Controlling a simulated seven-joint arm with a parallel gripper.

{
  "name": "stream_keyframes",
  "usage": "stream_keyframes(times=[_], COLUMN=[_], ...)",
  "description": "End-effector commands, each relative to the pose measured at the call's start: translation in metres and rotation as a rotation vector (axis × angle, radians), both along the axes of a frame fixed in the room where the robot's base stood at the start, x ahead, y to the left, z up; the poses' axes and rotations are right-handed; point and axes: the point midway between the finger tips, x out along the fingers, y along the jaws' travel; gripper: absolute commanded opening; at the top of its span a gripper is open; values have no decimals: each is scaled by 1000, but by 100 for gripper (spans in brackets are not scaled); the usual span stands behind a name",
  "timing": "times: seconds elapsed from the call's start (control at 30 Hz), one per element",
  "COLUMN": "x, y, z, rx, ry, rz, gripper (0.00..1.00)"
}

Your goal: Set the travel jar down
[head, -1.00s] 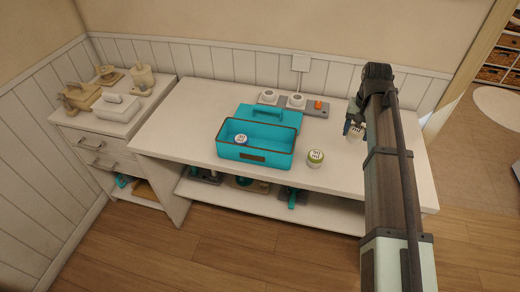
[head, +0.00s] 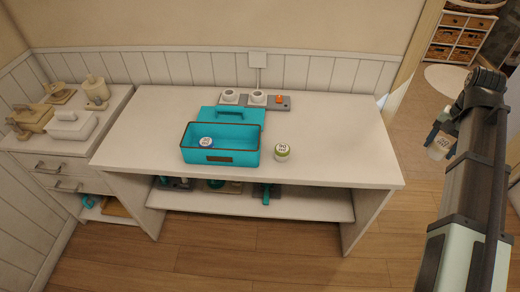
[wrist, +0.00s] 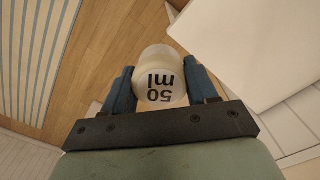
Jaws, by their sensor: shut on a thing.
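The travel jar (wrist: 160,78) is pale and translucent, with "50 ml" printed on its end. My gripper (wrist: 160,70) is shut on it, one blue finger on each side. In the head view the jar (head: 437,150) hangs at the lower end of my gripper (head: 438,138). It is beyond the right end of the white table (head: 340,130), with wooden floor behind it. In the wrist view the pale tabletop (wrist: 255,50) lies at the upper right, beside the jar.
A teal caddy (head: 222,157) with a blue-marked jar (head: 206,142) inside stands on the table. A green-and-white jar (head: 282,152) stands right of it. A grey tray (head: 270,101) with white cups is at the back. The table's right part is clear. A wicker drawer unit (head: 462,38) stands beyond.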

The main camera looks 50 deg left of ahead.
Motion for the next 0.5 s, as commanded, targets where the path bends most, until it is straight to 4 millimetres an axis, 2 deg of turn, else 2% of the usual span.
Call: stream_keyframes(times=[0.03,0.2,0.5], x=[3,11,16], y=[-19,-67,-114], z=[3,10,18], rx=[0,0,0], ry=[-1,0,0], rz=[-28,-103,-175], gripper=[27,27,27])
